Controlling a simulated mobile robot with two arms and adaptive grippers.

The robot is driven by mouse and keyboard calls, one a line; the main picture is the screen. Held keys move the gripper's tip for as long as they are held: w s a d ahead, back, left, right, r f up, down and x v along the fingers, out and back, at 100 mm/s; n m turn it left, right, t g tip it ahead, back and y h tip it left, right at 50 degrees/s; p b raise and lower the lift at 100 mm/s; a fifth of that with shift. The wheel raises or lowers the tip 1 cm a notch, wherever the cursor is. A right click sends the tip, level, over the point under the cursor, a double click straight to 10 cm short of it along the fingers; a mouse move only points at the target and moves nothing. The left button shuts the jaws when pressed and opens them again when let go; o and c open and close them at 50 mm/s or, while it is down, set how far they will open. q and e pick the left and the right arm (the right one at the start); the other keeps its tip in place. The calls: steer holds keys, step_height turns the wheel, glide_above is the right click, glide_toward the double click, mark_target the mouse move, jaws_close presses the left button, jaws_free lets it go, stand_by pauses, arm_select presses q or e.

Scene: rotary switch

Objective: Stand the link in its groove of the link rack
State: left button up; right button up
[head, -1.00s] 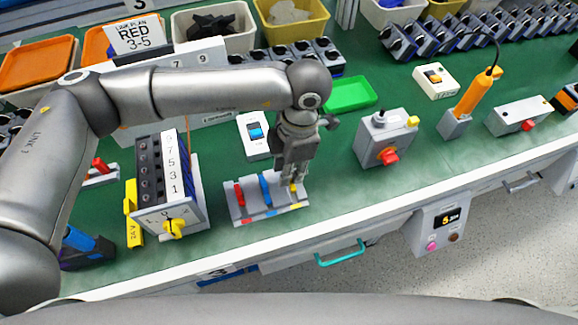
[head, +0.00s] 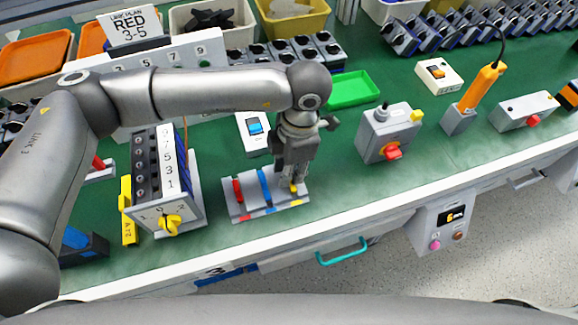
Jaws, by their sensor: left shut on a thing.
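The grey link rack (head: 240,211) lies on the green bench top near its front edge, with red, blue and yellow marks along its front. A red link (head: 238,190) and a blue link (head: 265,186) are in its left and middle grooves. My left gripper (head: 294,182) points down over the rack's right end, shut on a yellow link (head: 293,188). The yellow link is at the right groove beside the yellow mark. The fingers hide most of it, so its seating is unclear. My right gripper is not in view.
A rotary switch (head: 171,223) with a yellow knob stands left of the rack. A grey box with a red knob (head: 393,152) stands to the right. A card (head: 135,29) reads RED 3-5. Green bench between rack and grey box is clear.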

arm_select(q)
steer(key=shift+f, duration=0.25)
steer(key=o, duration=0.9)
steer(key=shift+r, duration=0.1)
steer(key=shift+o, duration=0.2)
step_height(320, 180, up, 12)
steer(key=d, duration=0.1)
steer(key=shift+w+d, duration=0.25)
